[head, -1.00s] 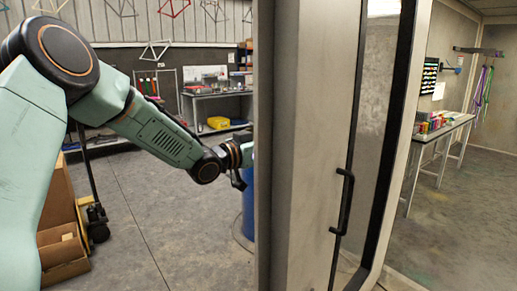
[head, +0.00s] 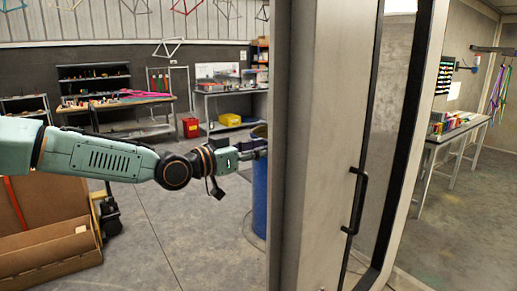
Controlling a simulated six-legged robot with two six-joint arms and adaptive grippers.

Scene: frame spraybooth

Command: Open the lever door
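A tall pale grey door or frame panel (head: 320,150) stands upright right of centre. A black vertical handle (head: 357,201) is on its right part, beside a dark-edged glass strip. I cannot tell whether the door is ajar. My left gripper (head: 254,149) comes in from the left and points right, with its tips at the panel's left edge. The handle is on the other side of that edge, well to the right of the gripper. The tips are small and may be partly hidden by the panel, so touch and opening are unclear. My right gripper is not in view.
A blue barrel (head: 259,195) stands behind the gripper. A cardboard box (head: 45,245) and a yellow pallet jack (head: 107,213) are at lower left. Workbenches (head: 130,105) line the back. Right of the panel is a booth with a table (head: 450,135). The middle floor is clear.

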